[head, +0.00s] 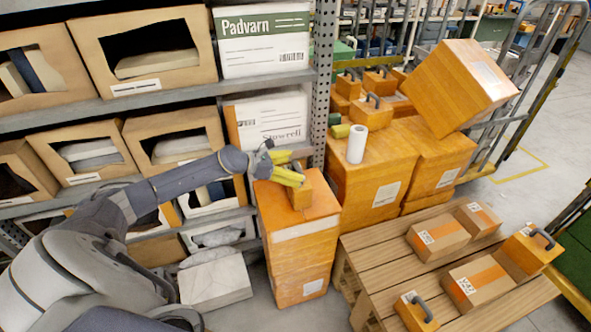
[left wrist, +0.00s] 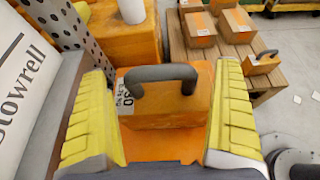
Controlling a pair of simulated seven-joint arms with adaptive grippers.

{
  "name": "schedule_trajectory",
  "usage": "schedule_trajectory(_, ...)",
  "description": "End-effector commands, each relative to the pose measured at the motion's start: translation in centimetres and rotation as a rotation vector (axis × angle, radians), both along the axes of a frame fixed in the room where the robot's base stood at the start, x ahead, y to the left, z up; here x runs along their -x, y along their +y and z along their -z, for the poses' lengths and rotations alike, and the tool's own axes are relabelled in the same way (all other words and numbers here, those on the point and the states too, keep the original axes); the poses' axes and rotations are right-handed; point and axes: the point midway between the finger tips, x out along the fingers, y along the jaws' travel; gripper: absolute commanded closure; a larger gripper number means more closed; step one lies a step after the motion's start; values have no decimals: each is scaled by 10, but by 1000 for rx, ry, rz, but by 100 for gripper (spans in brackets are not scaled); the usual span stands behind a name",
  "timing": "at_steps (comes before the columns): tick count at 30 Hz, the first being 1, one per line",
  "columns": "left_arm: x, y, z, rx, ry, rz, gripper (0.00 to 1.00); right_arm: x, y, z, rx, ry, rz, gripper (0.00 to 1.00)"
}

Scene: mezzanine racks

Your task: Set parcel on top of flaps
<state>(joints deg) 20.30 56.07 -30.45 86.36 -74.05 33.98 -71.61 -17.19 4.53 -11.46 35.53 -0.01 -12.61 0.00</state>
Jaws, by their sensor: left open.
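A small orange parcel with a dark handle (head: 301,194) stands on top of the tall orange carton (head: 298,252), toward its back left. The closed flaps of that carton form its flat top (head: 322,206), crossed by a pale strip at the front. In the left wrist view the parcel (left wrist: 165,108) shows its grey handle and a white label. My left gripper (head: 284,173) has yellow ribbed fingers. In the left wrist view its open fingers (left wrist: 165,115) stand on either side of the parcel, with gaps visible. My right gripper is not in view.
Shelves with open bins and white boxes (head: 263,38) stand at the left, with a perforated post (head: 322,75). Larger orange cartons (head: 372,180), with a white roll (head: 356,144), stand behind. A wooden pallet table (head: 375,250) with several parcels is at the right.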

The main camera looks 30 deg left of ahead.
Motion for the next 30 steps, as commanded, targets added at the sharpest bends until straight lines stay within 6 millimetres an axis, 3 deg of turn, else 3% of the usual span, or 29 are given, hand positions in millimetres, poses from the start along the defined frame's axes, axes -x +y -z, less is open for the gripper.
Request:
schedule_trajectory(15,60,48,-30,-2,4,1,1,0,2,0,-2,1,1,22)
schedule_trajectory(30,80,65,-42,-1,0,1,1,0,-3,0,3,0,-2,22)
